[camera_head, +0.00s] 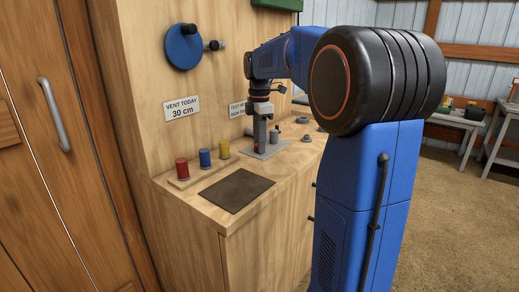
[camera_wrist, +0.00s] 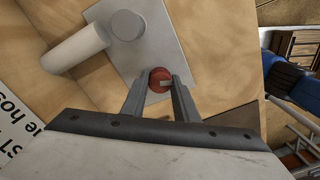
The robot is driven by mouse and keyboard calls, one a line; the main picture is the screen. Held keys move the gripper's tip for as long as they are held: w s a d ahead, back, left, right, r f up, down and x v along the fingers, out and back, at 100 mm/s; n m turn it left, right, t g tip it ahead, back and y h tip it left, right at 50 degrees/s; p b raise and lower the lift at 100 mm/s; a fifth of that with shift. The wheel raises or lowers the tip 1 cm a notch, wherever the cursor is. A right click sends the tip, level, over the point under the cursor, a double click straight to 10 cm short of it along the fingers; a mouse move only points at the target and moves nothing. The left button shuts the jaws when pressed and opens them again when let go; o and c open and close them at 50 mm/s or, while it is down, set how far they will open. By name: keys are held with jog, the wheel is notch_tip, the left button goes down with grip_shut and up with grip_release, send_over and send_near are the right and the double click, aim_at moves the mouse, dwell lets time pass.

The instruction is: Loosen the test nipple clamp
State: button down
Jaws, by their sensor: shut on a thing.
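My gripper (camera_wrist: 160,92) points down at the workbench with its two fingers on either side of a red round knob (camera_wrist: 160,76), shut on it. The knob has a pale bar across its top and sits at the edge of a grey plate (camera_wrist: 178,50). A grey upright stub (camera_wrist: 127,25) stands on the plate, with a pale cylinder (camera_wrist: 75,48) beside it. I take the knob to be part of the test nipple clamp; its band or jaws are not clear. In the head view my gripper (camera_head: 259,138) is over the plate (camera_head: 272,151).
A dark mat (camera_head: 237,190) lies in front. A sign (camera_head: 182,108) and a blue disc (camera_head: 184,47) are on the wall panel. Small grey parts (camera_head: 303,120) lie at right.

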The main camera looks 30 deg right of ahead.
jog(key=c, duration=1.8)
grip_release()
jog(key=shift+n, duration=0.4)
jog(key=o, duration=0.7)
jog(key=shift+r, duration=3)
